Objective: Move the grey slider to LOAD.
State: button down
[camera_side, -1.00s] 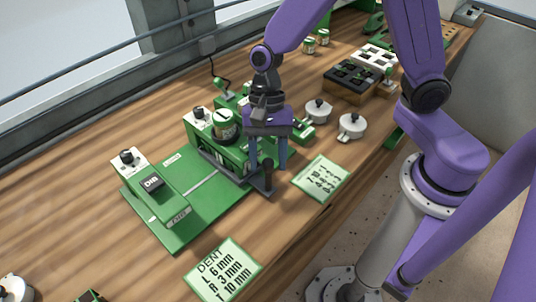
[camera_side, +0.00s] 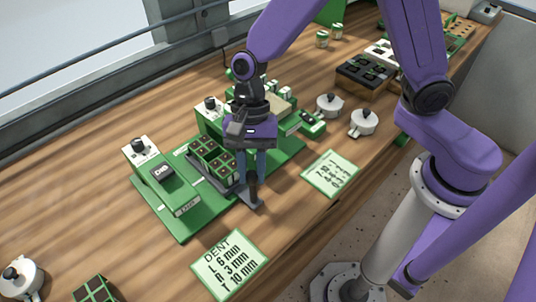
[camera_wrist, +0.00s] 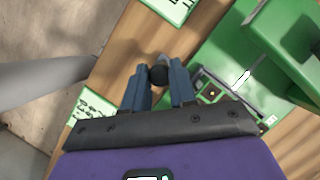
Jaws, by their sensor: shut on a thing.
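The grey slider (camera_side: 211,184) sits on the green base plate (camera_side: 176,228), between the dibber station marked DIB (camera_side: 160,172) and the green seeder housing (camera_side: 209,120). A green seed tray (camera_side: 212,158) with dark cells rides on it. The slider's grey arm reaches toward the front edge and carries an upright black handle (camera_side: 253,188). My gripper (camera_side: 251,183) points down and is shut on that handle. In the wrist view, the handle's dark top (camera_wrist: 159,74) shows between the blue fingers. A small label (camera_side: 187,206) lies on the plate near the DIB end; I cannot read it.
A DENT card (camera_side: 230,264) and another card (camera_side: 331,173) lie along the front. White lidded pots (camera_side: 363,122) stand at the right, with a dark tray (camera_side: 364,74) behind.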

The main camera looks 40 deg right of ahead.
jog(key=a, duration=0.2)
jog(key=shift+a, duration=0.4)
jog(key=c, duration=0.9)
grip_release()
jog(key=shift+d+r, duration=0.1)
jog(key=v, duration=1.7)
jog(key=shift+w+r, duration=0.1)
jog(key=shift+r, duration=0.05)
